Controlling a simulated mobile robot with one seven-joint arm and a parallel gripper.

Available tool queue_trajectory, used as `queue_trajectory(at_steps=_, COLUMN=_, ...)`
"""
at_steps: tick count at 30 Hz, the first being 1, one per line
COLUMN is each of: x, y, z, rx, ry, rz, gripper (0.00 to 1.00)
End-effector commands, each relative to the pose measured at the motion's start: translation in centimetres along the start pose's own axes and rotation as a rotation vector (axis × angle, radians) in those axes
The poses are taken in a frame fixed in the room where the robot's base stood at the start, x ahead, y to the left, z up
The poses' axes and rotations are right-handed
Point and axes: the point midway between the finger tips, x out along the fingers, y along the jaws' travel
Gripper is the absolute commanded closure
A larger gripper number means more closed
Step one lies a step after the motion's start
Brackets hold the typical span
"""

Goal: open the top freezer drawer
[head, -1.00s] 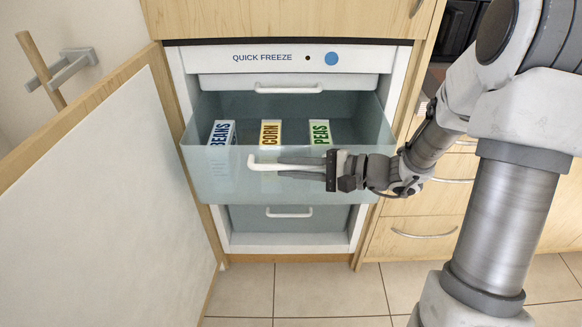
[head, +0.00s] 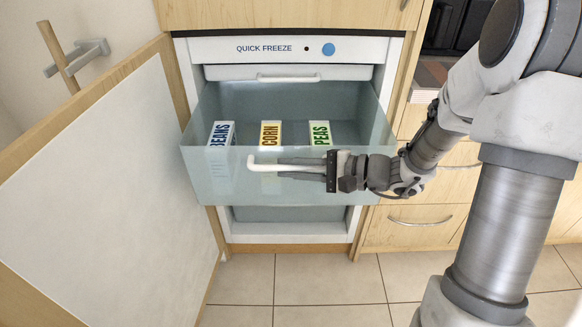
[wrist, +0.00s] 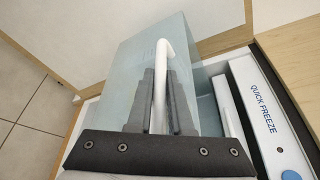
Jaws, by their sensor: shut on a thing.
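The translucent blue-grey freezer drawer (head: 220,180) is pulled well out of the freezer, below the panel and a white flap with its own handle. It holds boxes marked BEANS (head: 221,134), CORN (head: 270,134) and PEAS (head: 320,133). My gripper (head: 283,167) comes in from the right and is shut on the white handle (head: 256,165) at the drawer's front. In the wrist view, the two fingers of my gripper (wrist: 160,78) lie on either side of the handle (wrist: 163,52); its curved end shows beyond them.
The QUICK FREEZE panel (head: 300,48) and the closed white flap (head: 230,73) are above the open drawer. The freezer door (head: 110,190) stands open on the left. Wooden drawers (head: 420,225) are on the right, behind my arm. The tiled floor (head: 320,290) in front is clear.

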Motion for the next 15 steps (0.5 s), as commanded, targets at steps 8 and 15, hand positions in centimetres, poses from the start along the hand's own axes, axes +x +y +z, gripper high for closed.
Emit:
queue_trajectory(at_steps=8, x=-0.1, y=0.07, z=-0.1, rx=0.002, ry=0.004, rz=0.001, gripper=1.0)
queue_trajectory(at_steps=15, x=-0.06, y=0.05, z=-0.07, rx=0.001, ry=0.002, rz=0.001, gripper=0.69)
